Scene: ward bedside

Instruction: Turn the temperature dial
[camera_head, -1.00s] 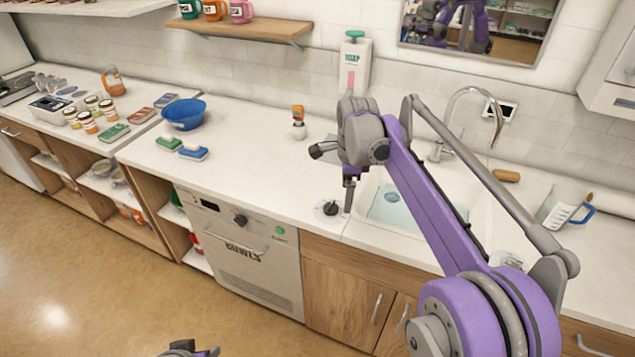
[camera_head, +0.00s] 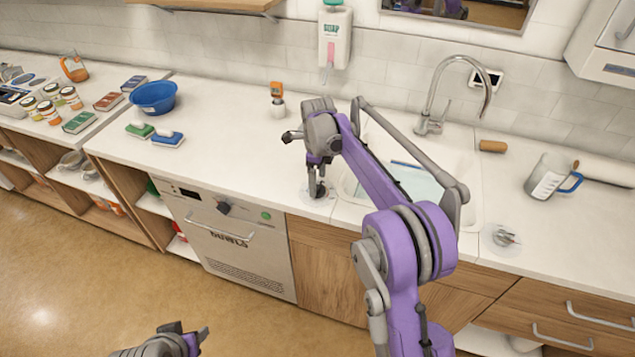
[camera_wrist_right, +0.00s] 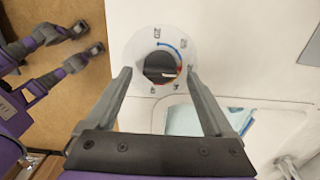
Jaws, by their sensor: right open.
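The temperature dial is a dark round knob (camera_wrist_right: 160,67) on a pale disc with printed numbers and an arc running from blue to red. It sits on the white counter left of the sink; in the head view the disc (camera_head: 308,196) is partly hidden by my gripper. My right gripper (camera_head: 317,184) is open and points down over the dial. In the right wrist view its fingertips (camera_wrist_right: 158,72) are on either side of the knob, with gaps visible; their height against the knob is unclear. My left gripper (camera_head: 196,338) hangs low over the floor, away from the counter.
The sink (camera_head: 462,205) and tap (camera_head: 432,122) are right of the dial. A second small disc (camera_head: 506,239) lies right of the sink, near a measuring jug (camera_head: 550,177). An orange-topped item (camera_head: 278,100) stands behind my right gripper.

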